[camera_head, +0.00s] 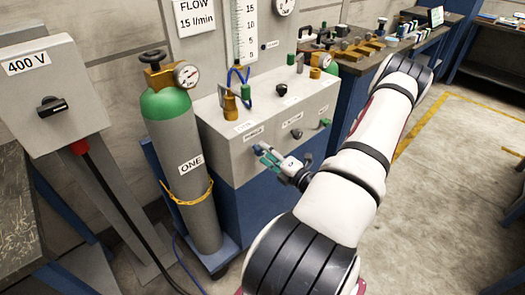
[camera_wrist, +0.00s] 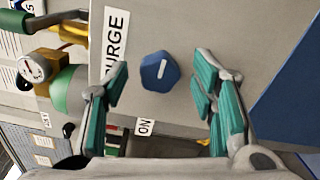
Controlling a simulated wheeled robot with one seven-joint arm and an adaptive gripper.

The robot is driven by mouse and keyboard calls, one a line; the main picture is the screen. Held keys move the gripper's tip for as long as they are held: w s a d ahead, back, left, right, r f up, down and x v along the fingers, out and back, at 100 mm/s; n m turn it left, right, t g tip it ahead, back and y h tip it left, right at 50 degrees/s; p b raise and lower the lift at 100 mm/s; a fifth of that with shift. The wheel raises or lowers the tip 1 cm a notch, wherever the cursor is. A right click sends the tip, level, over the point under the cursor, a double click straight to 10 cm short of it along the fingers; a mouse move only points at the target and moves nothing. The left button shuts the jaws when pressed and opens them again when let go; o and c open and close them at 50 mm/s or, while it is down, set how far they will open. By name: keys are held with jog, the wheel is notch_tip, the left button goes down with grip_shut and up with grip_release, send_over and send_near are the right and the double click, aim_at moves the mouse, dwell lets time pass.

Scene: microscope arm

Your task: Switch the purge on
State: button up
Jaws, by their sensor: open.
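In the wrist view, the purge knob (camera_wrist: 158,73) is blue with a short white mark and sits on a grey panel. The "PURGE" label (camera_wrist: 116,35) is left of it, and an "ON" label (camera_wrist: 144,126) is below it. My gripper (camera_wrist: 161,88) is open, with one teal finger pad on each side of the knob and a gap to it on both sides.
A grey cylinder marked "ONE" with a green top (camera_head: 178,150) stands left of the box. A "400 V" switch box (camera_head: 48,90) is farther left. Other knobs and fittings sit on the box. A bench with tools (camera_head: 385,55) is behind. Open floor (camera_head: 440,220) lies right of my arm.

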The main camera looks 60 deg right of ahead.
jog(key=v, duration=0.9)
jog(key=shift+s, duration=0.2)
jog(key=shift+w, duration=0.1)
